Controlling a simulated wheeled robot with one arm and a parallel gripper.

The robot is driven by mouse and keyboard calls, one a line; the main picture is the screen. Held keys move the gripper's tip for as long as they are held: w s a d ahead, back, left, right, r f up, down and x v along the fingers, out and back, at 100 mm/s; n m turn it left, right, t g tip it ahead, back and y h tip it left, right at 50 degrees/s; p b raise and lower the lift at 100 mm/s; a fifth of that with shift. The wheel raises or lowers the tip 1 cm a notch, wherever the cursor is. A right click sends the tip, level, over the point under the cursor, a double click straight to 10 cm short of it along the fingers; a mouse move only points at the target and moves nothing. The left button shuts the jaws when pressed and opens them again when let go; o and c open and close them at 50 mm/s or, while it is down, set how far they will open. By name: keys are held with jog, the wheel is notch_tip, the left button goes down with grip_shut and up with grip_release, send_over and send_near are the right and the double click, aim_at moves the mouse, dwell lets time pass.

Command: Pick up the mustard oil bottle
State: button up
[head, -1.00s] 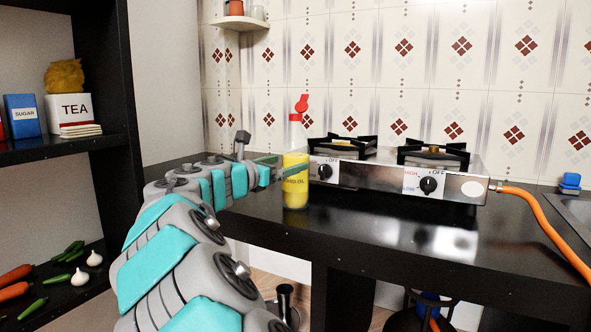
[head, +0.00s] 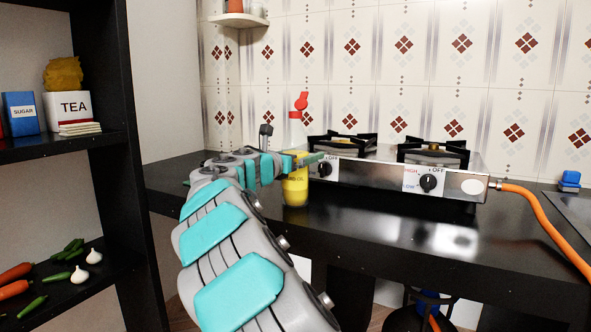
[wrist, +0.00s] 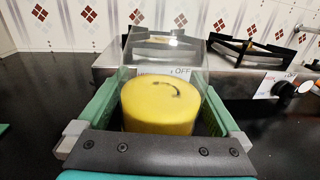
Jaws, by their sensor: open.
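The mustard oil bottle (head: 295,188) stands upright on the black counter, left of the stove. It has a yellow lower part, a clear upper part and a red cap (head: 301,103). My gripper (head: 305,161) is level with the bottle's middle in the head view and covers part of its label. In the wrist view the bottle (wrist: 160,107) sits between the two green fingers of my gripper (wrist: 158,100), one on each side. The fingers are open. Whether either finger touches the bottle cannot be told.
The steel two-burner stove (head: 395,178) stands just right of the bottle, with an orange hose (head: 545,222) at its right end. The tiled wall is behind. A black shelf (head: 75,145) with food items stands at the left. The front counter is clear.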

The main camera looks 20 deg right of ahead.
jog(key=shift+c, duration=0.4)
grip_shut()
